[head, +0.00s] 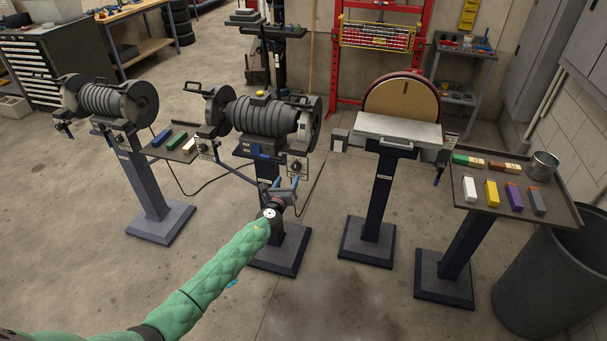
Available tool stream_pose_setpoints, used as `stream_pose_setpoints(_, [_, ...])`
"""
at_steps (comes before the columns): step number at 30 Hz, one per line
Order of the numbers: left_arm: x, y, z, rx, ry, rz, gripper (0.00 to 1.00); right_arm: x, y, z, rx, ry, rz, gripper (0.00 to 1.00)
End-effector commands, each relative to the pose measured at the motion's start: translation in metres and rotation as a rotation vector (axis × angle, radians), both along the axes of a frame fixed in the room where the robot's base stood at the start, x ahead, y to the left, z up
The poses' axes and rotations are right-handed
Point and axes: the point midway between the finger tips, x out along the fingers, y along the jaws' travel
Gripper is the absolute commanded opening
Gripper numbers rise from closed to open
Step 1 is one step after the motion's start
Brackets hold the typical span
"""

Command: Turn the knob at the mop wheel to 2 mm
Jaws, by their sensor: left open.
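A double-ended grinding machine (262,116) with a ribbed dark body stands on a pedestal in the middle of the head view. Its right wheel (312,124) sits in a guard, with a small dark knob (297,166) on a plate below it. Its left wheel (214,112) has a similar small knob (205,149) beneath. I cannot tell from the picture which wheel is the mop, and the knob settings are too small to read. My left gripper (282,188) is open and empty, in front of the pedestal and below the right knob. My right gripper is not in view.
A second grinder (108,100) stands at left and a disc sander (400,128) at right. A tray stand (546,209) holds coloured bars and a metal cup (543,165), beside a grey bin (552,270). A black cable lies on the floor between the grinders.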

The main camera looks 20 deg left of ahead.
Motion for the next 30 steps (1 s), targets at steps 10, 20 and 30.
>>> stream_pose_setpoints(10, [0.011,-0.005,0.0,0.111,0.001,-0.025,0.55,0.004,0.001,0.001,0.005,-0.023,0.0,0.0])
stream_pose_setpoints(20, [0.056,-0.007,0.0,0.109,0.001,-0.023,0.55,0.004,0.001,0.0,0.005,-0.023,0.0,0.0])
stream_pose_setpoints(30, [0.078,-0.008,-0.001,0.108,0.001,-0.024,0.55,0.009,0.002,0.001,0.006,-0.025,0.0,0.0])
